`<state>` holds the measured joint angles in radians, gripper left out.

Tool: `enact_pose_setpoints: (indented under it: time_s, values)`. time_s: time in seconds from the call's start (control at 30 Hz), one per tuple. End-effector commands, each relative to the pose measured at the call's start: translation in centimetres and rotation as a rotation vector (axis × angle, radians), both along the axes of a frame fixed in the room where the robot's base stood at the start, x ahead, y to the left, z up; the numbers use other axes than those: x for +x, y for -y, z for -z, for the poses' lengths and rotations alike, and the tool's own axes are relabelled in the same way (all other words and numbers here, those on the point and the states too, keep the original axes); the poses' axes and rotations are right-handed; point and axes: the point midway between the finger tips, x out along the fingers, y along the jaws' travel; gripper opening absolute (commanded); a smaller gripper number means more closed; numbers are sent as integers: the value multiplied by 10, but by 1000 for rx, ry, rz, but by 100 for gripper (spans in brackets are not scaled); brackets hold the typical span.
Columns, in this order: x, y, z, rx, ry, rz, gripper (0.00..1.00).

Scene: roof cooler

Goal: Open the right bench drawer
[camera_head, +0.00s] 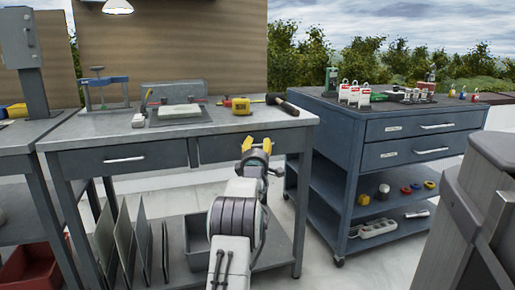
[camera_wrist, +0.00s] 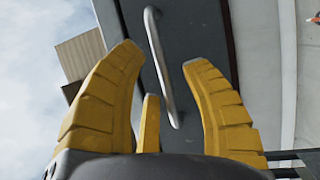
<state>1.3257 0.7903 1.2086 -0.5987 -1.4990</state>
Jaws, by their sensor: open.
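The workbench has two grey drawers under its top. The right bench drawer (camera_head: 228,147) is partly hidden behind my gripper and arm; it looks shut. In the wrist view its dark front (camera_wrist: 203,35) carries a silver bar handle (camera_wrist: 160,62), which runs slanted up the picture. My gripper (camera_head: 257,146) is in front of the drawer. In the wrist view its yellow fingers (camera_wrist: 160,62) are spread wide, with the lower part of the handle between them. I cannot tell whether a finger touches it. The left bench drawer (camera_head: 122,160) has a similar handle and is shut.
A hammer (camera_head: 285,104), a yellow tape measure (camera_head: 240,105) and other tools lie on the bench top. A blue wheeled cabinet (camera_head: 365,150) stands to the right. Upright panels (camera_head: 125,245) and a grey bin (camera_head: 198,240) are on the lower shelf.

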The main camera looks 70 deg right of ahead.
Motion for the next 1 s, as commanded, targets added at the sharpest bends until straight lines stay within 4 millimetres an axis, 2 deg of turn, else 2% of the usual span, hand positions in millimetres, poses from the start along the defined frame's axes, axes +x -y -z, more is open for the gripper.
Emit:
enact_pose_setpoints:
  time_s: [0.6,0.63,1.0]
  values:
    - [2,8,-1,1,0,0,42]
    - [2,8,-1,1,0,0,44]
    - [2,7,-1,0,0,0,11]
